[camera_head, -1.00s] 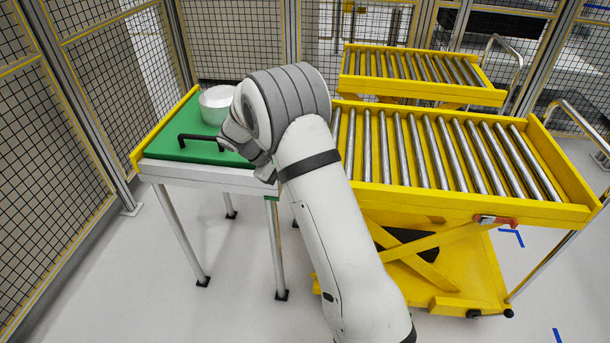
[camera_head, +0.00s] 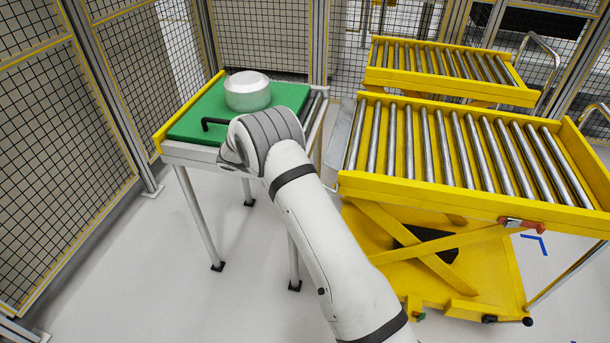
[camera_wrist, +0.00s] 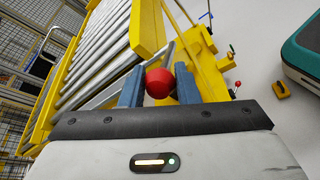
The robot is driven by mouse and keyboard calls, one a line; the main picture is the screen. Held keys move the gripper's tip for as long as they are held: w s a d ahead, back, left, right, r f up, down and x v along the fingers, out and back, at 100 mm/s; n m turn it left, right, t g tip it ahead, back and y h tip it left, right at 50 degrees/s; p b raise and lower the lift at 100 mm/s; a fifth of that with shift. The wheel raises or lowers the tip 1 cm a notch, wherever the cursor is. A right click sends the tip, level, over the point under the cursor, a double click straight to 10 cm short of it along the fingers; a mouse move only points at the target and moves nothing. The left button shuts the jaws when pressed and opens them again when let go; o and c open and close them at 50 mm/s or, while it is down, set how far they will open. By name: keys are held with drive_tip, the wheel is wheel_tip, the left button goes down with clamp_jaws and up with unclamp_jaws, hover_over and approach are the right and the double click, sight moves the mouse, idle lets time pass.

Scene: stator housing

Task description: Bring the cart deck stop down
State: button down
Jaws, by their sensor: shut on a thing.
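My gripper (camera_wrist: 158,84) shows in the wrist view with its two blue-grey fingers shut on a red ball knob (camera_wrist: 159,83). A thin bar shows just beyond the knob, partly hidden by it. The yellow roller cart (camera_head: 462,205) stands at the right in the head view; its deck (camera_wrist: 104,50) lies beyond and left of the fingers in the wrist view. A flat grey plate (camera_head: 340,138) shows at the cart deck's left end; I cannot tell whether it is the stop. In the head view my arm hides the fingers and the knob.
A table with a green tray (camera_head: 190,127) stands left of the cart, with a gap between them. A silvery round housing (camera_head: 247,92) sits on the tray. A second roller cart (camera_head: 450,92) stands behind. Mesh fencing (camera_head: 50,150) closes the left and back.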

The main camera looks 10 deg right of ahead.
drive_tip(key=shift+s+f, duration=0.1)
drive_tip(key=c, duration=1.1)
unclamp_jaws()
drive_tip(key=v, duration=0.8)
drive_tip(key=shift+d+b, duration=0.1)
drive_tip(key=shift+b, duration=0.3)
drive_tip(key=shift+c, duration=0.5)
